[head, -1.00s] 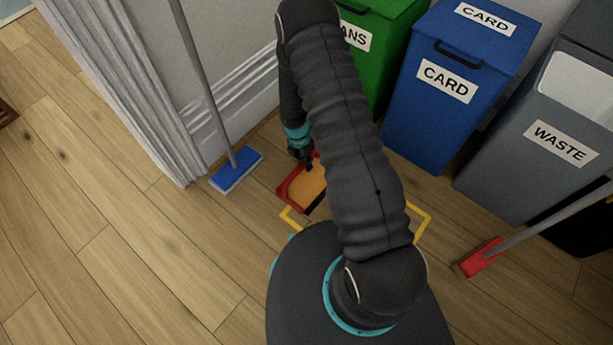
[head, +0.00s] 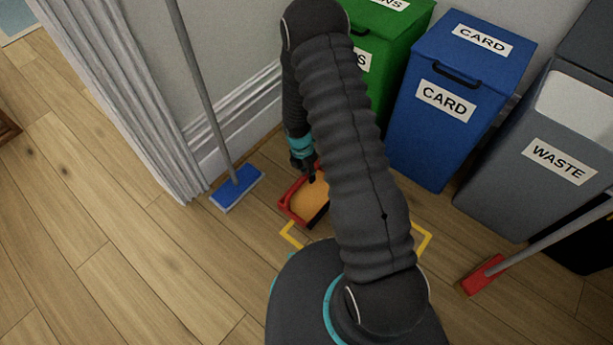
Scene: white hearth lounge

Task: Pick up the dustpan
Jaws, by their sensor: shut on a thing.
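The dustpan (head: 307,200) has a red rim, an orange inside and a dark front lip. It shows just left of my arm, near the floor by the foot of the wall. My gripper (head: 307,173) is at its far edge, pointing down, shut on the dustpan. My arm hides the dustpan's right part. Whether the dustpan is clear of the floor is hard to tell.
A blue broom (head: 238,188) stands left of the dustpan, by a white curtain (head: 125,90). Green (head: 392,60), blue (head: 440,110) and grey (head: 535,160) bins line the wall. A red broom (head: 484,275) is at right. Yellow floor marks (head: 291,236) lie nearby.

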